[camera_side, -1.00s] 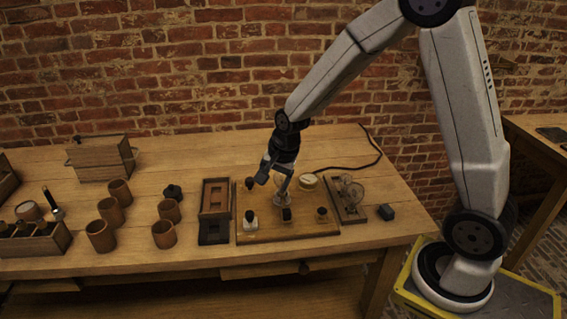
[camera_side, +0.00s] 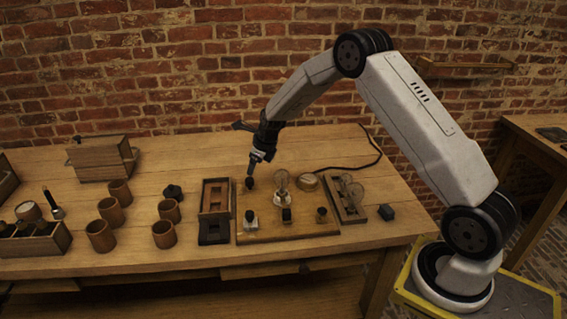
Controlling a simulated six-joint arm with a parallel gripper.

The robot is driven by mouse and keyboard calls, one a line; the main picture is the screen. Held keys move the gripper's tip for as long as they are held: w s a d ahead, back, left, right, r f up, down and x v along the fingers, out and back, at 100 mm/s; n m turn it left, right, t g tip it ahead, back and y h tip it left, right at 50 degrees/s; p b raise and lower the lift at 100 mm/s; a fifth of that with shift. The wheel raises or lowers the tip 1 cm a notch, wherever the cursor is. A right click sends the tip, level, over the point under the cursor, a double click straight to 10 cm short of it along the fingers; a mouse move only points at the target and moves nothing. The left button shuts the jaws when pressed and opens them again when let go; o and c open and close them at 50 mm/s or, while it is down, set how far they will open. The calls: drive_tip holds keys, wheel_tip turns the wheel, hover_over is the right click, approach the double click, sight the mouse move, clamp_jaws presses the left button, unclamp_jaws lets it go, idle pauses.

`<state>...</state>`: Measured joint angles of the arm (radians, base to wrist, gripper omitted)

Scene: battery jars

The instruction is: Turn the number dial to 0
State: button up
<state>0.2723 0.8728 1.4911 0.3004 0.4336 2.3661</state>
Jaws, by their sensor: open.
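A wooden board (camera_side: 268,229) on the bench carries several small fittings. A round pale-faced piece with a brass-coloured rim (camera_side: 306,182) sits at its back right and may be the number dial; no digits can be read. My gripper (camera_side: 253,171) points down over the board's back left, just above a small dark knob (camera_side: 249,184). Its jaws are open, and I cannot tell whether they touch the knob. A clear glass bulb (camera_side: 281,181) stands upright in the middle of the board.
A white-based fitting (camera_side: 251,224), a dark block (camera_side: 286,216) and a small brass post (camera_side: 321,215) line the board's front. A dark tray (camera_side: 214,198) stands left, a bulb tray (camera_side: 349,207) right. Several brown jars (camera_side: 100,236) stand farther left.

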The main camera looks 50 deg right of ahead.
sight(250, 179)
drive_tip(key=shift+w+d+f+m, duration=0.55)
drive_tip(key=shift+d+m, duration=0.1)
drive_tip(key=shift+m, duration=0.35)
drive_tip(key=shift+f, duration=0.15)
drive_tip(key=shift+x, duration=3.75)
drive_tip(key=shift+w, duration=0.1)
clamp_jaws()
